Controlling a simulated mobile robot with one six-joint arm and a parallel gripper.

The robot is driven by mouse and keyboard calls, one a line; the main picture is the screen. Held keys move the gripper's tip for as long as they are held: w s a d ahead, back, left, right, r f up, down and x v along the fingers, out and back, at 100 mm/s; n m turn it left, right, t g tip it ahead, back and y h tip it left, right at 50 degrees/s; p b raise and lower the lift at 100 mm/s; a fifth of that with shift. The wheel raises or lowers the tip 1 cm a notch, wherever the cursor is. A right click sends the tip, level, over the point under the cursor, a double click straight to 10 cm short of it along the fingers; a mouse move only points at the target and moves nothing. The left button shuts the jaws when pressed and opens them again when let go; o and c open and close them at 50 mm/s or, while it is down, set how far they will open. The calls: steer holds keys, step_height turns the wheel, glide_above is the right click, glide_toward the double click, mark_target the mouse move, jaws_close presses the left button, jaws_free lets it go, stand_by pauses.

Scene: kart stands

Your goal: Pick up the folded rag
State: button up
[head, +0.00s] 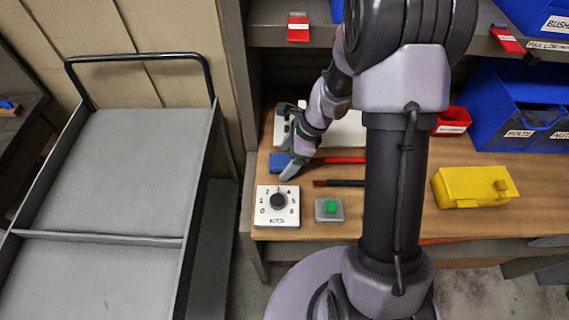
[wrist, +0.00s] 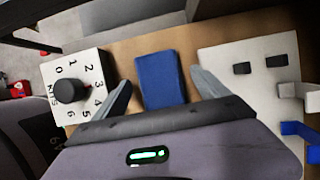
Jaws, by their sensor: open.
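The folded rag (head: 276,161) is a blue rectangle lying on the wooden bench top, left of my arm in the head view. In the wrist view the rag (wrist: 161,82) lies between the two grey fingers of my gripper (wrist: 160,86), one finger on each side. The fingers are spread and hold nothing. In the head view my gripper (head: 291,168) is over the rag's right part and hides some of it. I cannot tell how high the fingertips are above the bench.
A white dial box (head: 277,206) stands in front of the rag, with a green-button box (head: 329,209) to its right. A white board (wrist: 250,72) lies close beside the rag. A red-handled tool (head: 342,160) and a brush (head: 338,183) lie to the right.

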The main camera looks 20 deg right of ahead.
mark_target(279, 160)
steer(key=c, duration=1.6)
steer(key=shift+r, duration=0.25)
step_height(279, 160, up, 3)
steer(key=p, duration=0.3)
steer(key=shift+r, duration=0.2)
steer(key=w+a+p, duration=0.3)
steer(key=a, duration=0.7)
steer(key=w+a+p, duration=0.3)
steer(key=a, duration=0.7)
steer(key=w+a+p, duration=0.3)
steer(key=w+a, duration=0.1)
steer(key=a, duration=0.6)
steer(key=shift+a+f, duration=0.15)
steer(key=shift+a, duration=0.1)
